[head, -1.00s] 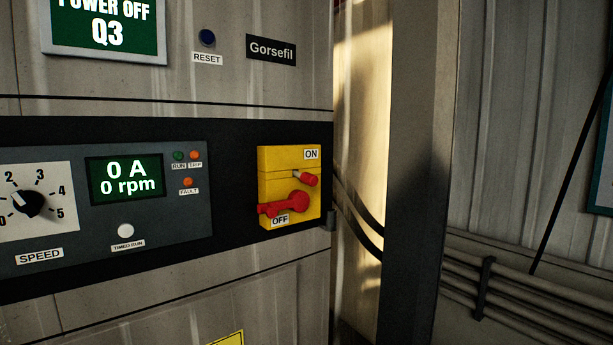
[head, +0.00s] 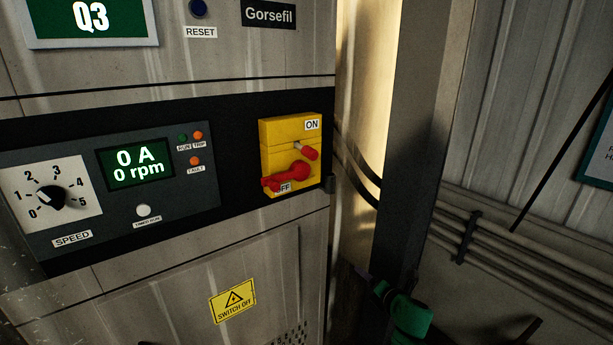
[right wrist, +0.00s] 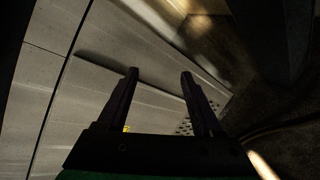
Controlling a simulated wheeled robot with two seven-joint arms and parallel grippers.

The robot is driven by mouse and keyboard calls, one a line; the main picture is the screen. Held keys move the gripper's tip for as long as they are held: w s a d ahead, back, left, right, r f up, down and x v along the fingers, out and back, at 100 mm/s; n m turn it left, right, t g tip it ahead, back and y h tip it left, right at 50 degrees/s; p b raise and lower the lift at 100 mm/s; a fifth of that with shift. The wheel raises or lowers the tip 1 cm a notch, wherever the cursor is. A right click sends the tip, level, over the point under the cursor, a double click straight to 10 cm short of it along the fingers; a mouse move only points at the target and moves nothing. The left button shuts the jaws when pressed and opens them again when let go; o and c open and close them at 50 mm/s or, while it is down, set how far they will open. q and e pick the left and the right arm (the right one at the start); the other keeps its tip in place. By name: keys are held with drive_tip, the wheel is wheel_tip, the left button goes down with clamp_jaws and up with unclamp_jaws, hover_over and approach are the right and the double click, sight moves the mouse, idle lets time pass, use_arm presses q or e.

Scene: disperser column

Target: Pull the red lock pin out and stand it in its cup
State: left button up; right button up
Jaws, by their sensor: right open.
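The red lock pin (head: 308,151) sits in the yellow switch box (head: 290,131), its red grip sticking out on a short pale shank. Below it is the red switch handle (head: 289,176), whose end lies over the OFF label. A small dark holder (head: 329,184) is fixed at the cabinet edge, right of the box; I cannot tell whether it is the pin's cup. My right gripper (head: 364,273) is low in the head view, below and right of the box. In the right wrist view my right gripper (right wrist: 159,75) is open, with nothing between its fingers. My left gripper is not seen.
The grey cabinet has a control panel with a speed knob (head: 50,196) and a display (head: 135,163) reading 0 A, 0 rpm. A dark post (head: 402,190) stands right of the cabinet. Pipes (head: 500,240) run along the right wall. The space before the box is clear.

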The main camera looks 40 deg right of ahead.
drive_tip(key=w+a+r+n+t+y+p, duration=0.1)
drive_tip(key=w+r+n+t+p, duration=0.15)
drive_tip(key=r, duration=0.75)
drive_tip(key=w+a+r+n+t+p, duration=0.15)
drive_tip(key=r+n, duration=0.25)
drive_tip(key=r, duration=0.5)
drive_tip(key=n+t+y+p, duration=0.2)
drive_tip(key=n+y, duration=0.1)
drive_tip(key=n, duration=0.6)
approach(315, 156)
drive_tip(key=w, duration=0.1)
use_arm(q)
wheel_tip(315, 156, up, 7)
use_arm(e)
drive_tip(key=shift+m, duration=0.25)
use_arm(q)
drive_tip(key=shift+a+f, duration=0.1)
use_arm(e)
drive_tip(key=shift+w+f, duration=0.1)
drive_tip(key=shift+w, duration=0.05)
